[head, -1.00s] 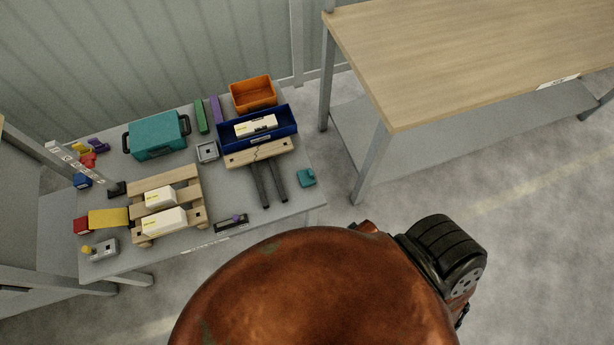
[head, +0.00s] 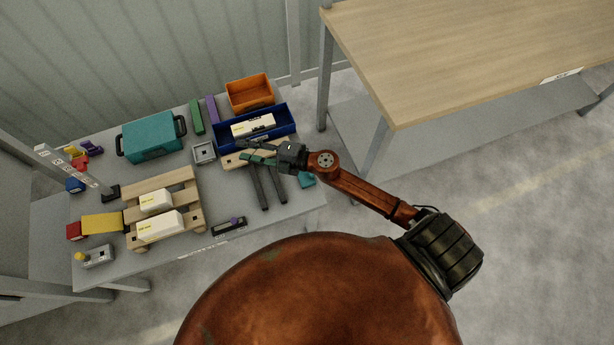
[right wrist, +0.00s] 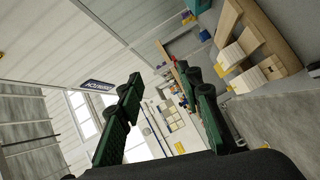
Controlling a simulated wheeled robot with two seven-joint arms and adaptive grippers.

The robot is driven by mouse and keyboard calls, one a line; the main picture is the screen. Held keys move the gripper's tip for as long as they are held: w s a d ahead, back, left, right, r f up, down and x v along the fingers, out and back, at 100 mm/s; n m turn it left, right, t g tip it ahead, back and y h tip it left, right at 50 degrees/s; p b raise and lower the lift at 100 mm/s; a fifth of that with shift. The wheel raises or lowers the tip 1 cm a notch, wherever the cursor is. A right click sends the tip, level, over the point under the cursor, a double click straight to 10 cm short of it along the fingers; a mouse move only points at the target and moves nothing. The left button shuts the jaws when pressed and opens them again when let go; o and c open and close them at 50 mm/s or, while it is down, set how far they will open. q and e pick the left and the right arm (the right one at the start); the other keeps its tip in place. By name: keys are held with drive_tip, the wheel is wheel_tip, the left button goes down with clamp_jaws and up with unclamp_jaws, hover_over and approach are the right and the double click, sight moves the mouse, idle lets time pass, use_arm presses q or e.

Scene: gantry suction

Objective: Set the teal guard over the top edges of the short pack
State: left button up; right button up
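A small teal piece, which looks like the guard (head: 307,180), lies at the table's right edge, partly hidden behind my right arm. Two white packs with yellow labels lie on a wooden pallet; the short pack (head: 156,199) appears to be the rear one, its top bare. The longer pack (head: 160,226) lies in front of it. My right gripper (head: 242,150) is above the wooden block and dark rails, left of the teal piece and right of the packs. Its fingers are spread and empty, as the right wrist view (right wrist: 162,112) also shows. My left gripper is out of view.
A blue bin (head: 284,134) holding another white pack stands behind my right gripper. An orange bin (head: 250,93) and a teal case (head: 151,137) stand at the back. The wooden pallet (head: 192,186) is at centre left. A large bare table (head: 470,50) stands at right.

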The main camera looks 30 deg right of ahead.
drive_tip(key=s+a+f+n+g+y, duration=0.1)
drive_tip(key=s+a+f+n+g, duration=0.15)
drive_tip(key=a+n+g, duration=0.2)
drive_tip(key=n+g+h+b, duration=0.1)
drive_tip(key=n+g+h, duration=0.6)
drive_tip(key=h, duration=0.5)
hover_over(306, 177)
drive_tip(key=d, duration=0.1)
drive_tip(key=shift+m+g, duration=0.55)
drive_tip(key=shift+m, duration=0.1)
wheel_tip(306, 177, down, 15)
drive_tip(key=shift+r, duration=0.1)
drive_tip(key=shift+s+d+f, duration=0.1)
drive_tip(key=shift+d+f, duration=0.05)
drive_tip(key=shift+f, duration=0.35)
drive_tip(key=shift+d+f, duration=0.15)
drive_tip(key=shift+f, duration=0.3)
wheel_tip(306, 177, down, 6)
drive_tip(key=shift+s+d+r+b, duration=0.1)
drive_tip(key=shift+s+d+b, duration=0.05)
drive_tip(key=shift+b, duration=0.95)
clamp_jaws()
